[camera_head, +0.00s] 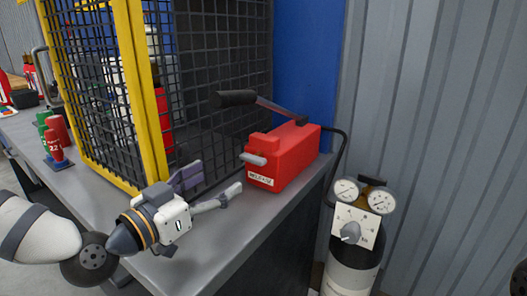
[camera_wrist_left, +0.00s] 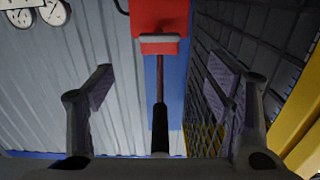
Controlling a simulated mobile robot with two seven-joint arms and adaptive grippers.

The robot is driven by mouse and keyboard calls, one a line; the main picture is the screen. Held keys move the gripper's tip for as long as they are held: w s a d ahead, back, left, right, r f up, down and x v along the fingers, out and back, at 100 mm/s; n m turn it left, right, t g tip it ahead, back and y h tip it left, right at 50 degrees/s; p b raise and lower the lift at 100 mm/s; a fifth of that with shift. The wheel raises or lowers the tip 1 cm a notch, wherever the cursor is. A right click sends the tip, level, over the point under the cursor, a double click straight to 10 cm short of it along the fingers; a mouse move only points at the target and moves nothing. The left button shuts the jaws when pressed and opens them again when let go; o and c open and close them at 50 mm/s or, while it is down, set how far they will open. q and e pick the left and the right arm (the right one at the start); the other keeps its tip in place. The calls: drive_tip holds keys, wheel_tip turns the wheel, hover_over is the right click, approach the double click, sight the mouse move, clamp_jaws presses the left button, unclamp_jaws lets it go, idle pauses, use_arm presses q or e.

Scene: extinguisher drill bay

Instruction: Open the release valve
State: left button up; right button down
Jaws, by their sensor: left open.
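The release unit is a red box (camera_head: 284,157) with a white label that seems to read "RELEASE", on the bench's right end. Its long lever (camera_head: 270,104) rises to the left and ends in a black grip (camera_head: 233,99). A short grey piece (camera_head: 254,159) sticks out of its front. My left gripper (camera_head: 212,186) is open and empty, left of the box and lower than the black grip. In the left wrist view, the red box (camera_wrist_left: 160,17) is at the top, and the lever's black grip (camera_wrist_left: 160,128) appears between the fingers of the gripper (camera_wrist_left: 162,82), with gaps both sides.
A yellow-framed black mesh cage (camera_head: 215,90) stands behind and left of the gripper. Small red and green extinguisher-like cylinders (camera_head: 56,135) stand on the grey bench (camera_head: 215,258) at left. A cylinder with gauges (camera_head: 357,232) stands right of the bench, before a corrugated wall.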

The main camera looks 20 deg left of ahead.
sight(250, 159)
use_arm(q)
drive_tip(key=w, duration=0.2)
drive_tip(key=w+d+b, duration=0.1)
drive_tip(key=shift+d+f, duration=0.1)
drive_tip(key=shift+f, duration=0.3)
drive_tip(key=b+x, duration=0.1)
drive_tip(key=x, duration=0.6)
drive_tip(key=shift+r, duration=0.1)
drive_tip(key=shift+w+d+r, duration=0.15)
drive_tip(key=shift+w+r, duration=0.05)
drive_tip(key=shift+w, duration=0.2)
drive_tip(key=c, duration=1.2)
use_arm(e)
drive_tip(key=s+f+g, duration=0.1)
drive_tip(key=s+f, duration=0.1)
drive_tip(key=s, duration=0.1)
drive_tip(key=shift+f, duration=0.3)
